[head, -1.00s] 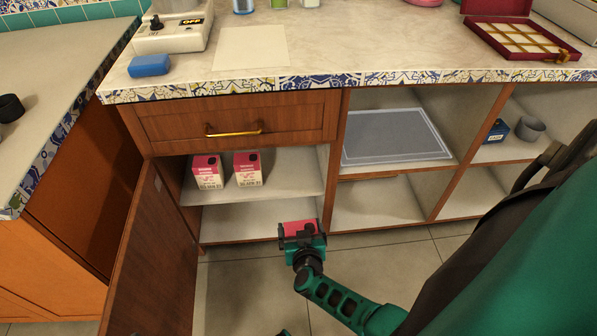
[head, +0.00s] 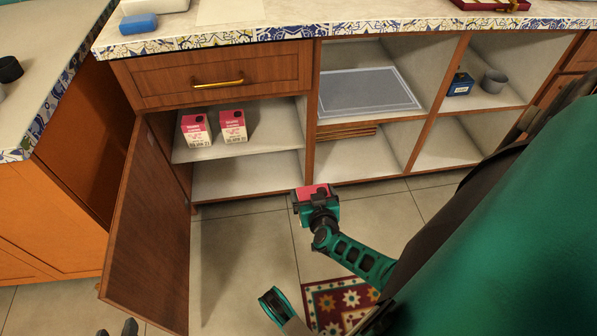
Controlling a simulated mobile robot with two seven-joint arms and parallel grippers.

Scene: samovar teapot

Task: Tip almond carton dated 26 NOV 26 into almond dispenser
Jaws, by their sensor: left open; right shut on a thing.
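My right gripper (head: 318,203) is shut on a pink carton (head: 309,191), held in front of the open cabinet, above the floor. Mostly its pink top shows; the gripper hides the rest, and no date can be read on it. Two more pink-and-white cartons, one on the left (head: 195,130) and one on the right (head: 233,126), stand upright on the cabinet's upper shelf. Their dates are too small to read surely. My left gripper (head: 117,330) shows only as dark fingertips at the bottom edge, apart and empty. No almond dispenser is identifiable in view.
The cabinet door (head: 150,235) stands open at the left. The countertop (head: 350,12) is above, with a blue sponge (head: 138,24) at its left. Open cubbies at the right hold a grey mat (head: 365,92), a blue box (head: 460,84) and a grey cup (head: 494,81). A patterned rug (head: 335,300) lies below.

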